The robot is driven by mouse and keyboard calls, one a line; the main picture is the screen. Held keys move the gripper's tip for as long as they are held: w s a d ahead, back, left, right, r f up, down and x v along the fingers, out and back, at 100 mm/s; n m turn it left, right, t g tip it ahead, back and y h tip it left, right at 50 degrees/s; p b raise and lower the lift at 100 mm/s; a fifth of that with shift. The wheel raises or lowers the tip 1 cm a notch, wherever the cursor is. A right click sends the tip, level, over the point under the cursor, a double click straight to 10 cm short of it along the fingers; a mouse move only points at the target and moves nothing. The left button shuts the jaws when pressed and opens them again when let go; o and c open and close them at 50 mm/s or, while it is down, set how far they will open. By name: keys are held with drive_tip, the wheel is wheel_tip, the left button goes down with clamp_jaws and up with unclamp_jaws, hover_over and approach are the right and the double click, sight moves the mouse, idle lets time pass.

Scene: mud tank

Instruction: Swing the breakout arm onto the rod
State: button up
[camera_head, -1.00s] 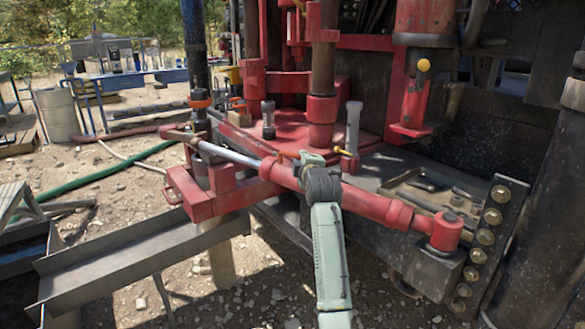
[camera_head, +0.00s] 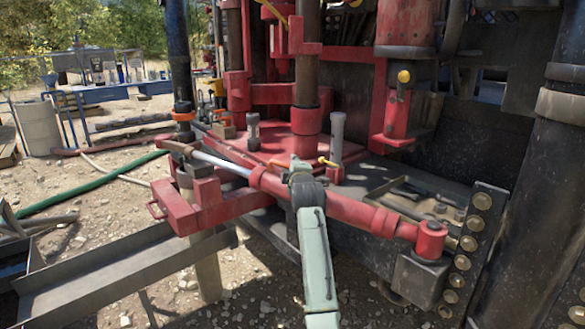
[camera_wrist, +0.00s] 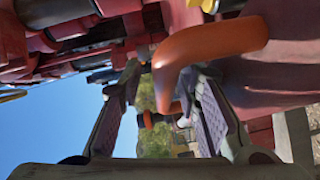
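The breakout arm (camera_head: 345,212) is a long red cylinder with a bright shaft (camera_head: 222,162), running from a red pivot (camera_head: 431,240) at right to a jaw end at left. The rod (camera_head: 178,58) is the dark upright pipe at left with an orange collar (camera_head: 183,114). The jaw end lies close in front of and below the collar; contact cannot be told. My gripper (camera_head: 301,170) is at the middle of the breakout arm. In the wrist view its fingers (camera_wrist: 160,78) stand apart, with a bent orange handle (camera_wrist: 215,42) reaching between them. A firm hold does not show.
A red base bracket (camera_head: 195,207) stands below the jaw end. A grey trough (camera_head: 105,280) crosses the lower left. A yellow-topped red post (camera_head: 398,110) and a thick dark column (camera_head: 545,170) stand at right. A green hose (camera_head: 90,186) lies on gravel.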

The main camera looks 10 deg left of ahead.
drive_tip(key=shift+s+f, duration=0.1)
drive_tip(key=shift+s, duration=0.05)
drive_tip(key=shift+s, duration=0.3)
drive_tip(key=v, duration=1.1)
drive_tip(key=shift+s, duration=0.1)
